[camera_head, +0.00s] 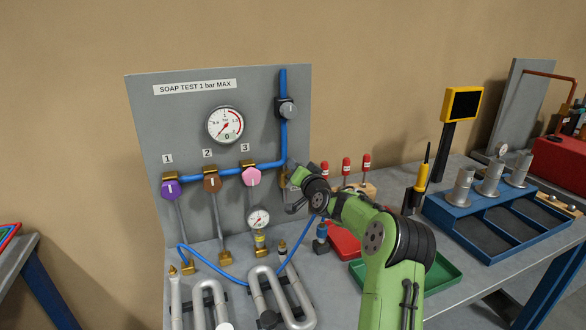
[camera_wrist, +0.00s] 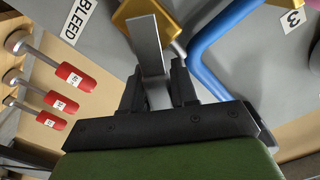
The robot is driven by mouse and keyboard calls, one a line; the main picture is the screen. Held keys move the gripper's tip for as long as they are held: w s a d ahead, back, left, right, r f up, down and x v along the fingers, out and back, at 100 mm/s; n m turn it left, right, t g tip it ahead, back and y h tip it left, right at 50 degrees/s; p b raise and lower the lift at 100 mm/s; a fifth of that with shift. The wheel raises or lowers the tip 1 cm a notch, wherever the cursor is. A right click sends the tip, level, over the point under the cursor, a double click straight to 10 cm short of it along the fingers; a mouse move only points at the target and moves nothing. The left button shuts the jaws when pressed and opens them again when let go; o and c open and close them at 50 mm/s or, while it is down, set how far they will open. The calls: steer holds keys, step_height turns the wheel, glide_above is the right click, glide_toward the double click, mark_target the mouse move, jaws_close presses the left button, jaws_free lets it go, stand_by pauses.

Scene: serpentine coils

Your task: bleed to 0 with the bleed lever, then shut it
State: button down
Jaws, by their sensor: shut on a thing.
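The bleed lever (camera_wrist: 146,42) is a flat grey bar in the wrist view, rising from between my fingers towards a brass valve body (camera_wrist: 178,22). The BLEED label (camera_wrist: 78,20) is beside it. My gripper (camera_wrist: 158,88) is shut on the lever. In the head view my gripper (camera_head: 291,196) is at the panel's lower right edge, and my arm hides most of the bleed valve. The large panel gauge (camera_head: 226,125) has its red needle pointing down and left, seemingly near the low end; the exact reading is too small to tell.
Purple (camera_head: 170,190), brown (camera_head: 212,182) and pink (camera_head: 251,176) valve knobs line the blue pipe left of my gripper. Red-tagged pins (camera_head: 346,166) stand close on the right, also in the wrist view (camera_wrist: 72,77). A small gauge (camera_head: 258,219) and serpentine coils (camera_head: 275,290) are below.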

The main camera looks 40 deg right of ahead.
steer(key=shift+s+d+f+m+p, duration=0.15)
steer(key=shift+d+f+m, duration=0.45)
steer(key=shift+m, duration=1.25)
steer(key=shift+s+d+f+m+p, duration=0.15)
steer(key=shift+f+m, duration=0.75)
steer(key=shift+m, duration=0.9)
steer(key=shift+d+f+m+p, duration=0.15)
steer(key=shift+d+f+m, duration=0.45)
steer(key=shift+m, duration=1.25)
steer(key=shift+a+f, duration=0.25)
steer(key=c, duration=1)
jaws_free()
steer(key=shift+o, duration=0.2)
steer(key=shift+s, duration=0.15)
steer(key=b+v, duration=0.1)
steer(key=v, duration=1.4)
steer(key=shift+s, duration=0.3)
